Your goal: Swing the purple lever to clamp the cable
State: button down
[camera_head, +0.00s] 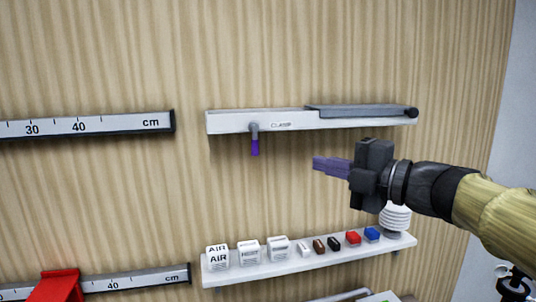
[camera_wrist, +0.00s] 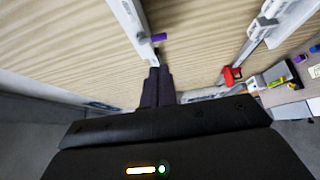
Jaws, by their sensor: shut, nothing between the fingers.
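The purple lever (camera_head: 255,147) hangs down from a small grey pivot at the front of the white clamp rail (camera_head: 230,122), left of the "CLAMP" label. In the wrist view the purple lever (camera_wrist: 159,37) sticks out from the rail's edge, ahead of the fingertips. My gripper (camera_head: 316,164) is shut and empty, to the right of the lever and slightly lower, apart from it in the head view. Its fingers look purplish and point left; they also show in the wrist view (camera_wrist: 158,72). I cannot make out a cable for certain.
A dark grey bar (camera_head: 350,111) with a black knob lies along the clamp rail's right part. Below, a white shelf (camera_head: 225,279) holds label blocks, small coloured blocks and a white ribbed part. Rulers and a red slider (camera_head: 58,286) are at left. Bare wooden panel lies between rail and shelf.

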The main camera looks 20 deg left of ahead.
jog(key=shift+w, duration=0.2)
jog(key=p, duration=0.6)
send_near(257, 150)
jog(key=x, duration=0.6)
jog(key=shift+w+a+r, duration=0.15)
jog(key=shift+a+r, duration=0.05)
jog(key=shift+a, duration=0.15)
jog(key=shift+f+b, duration=0.15)
jog(key=shift+b, duration=0.15)
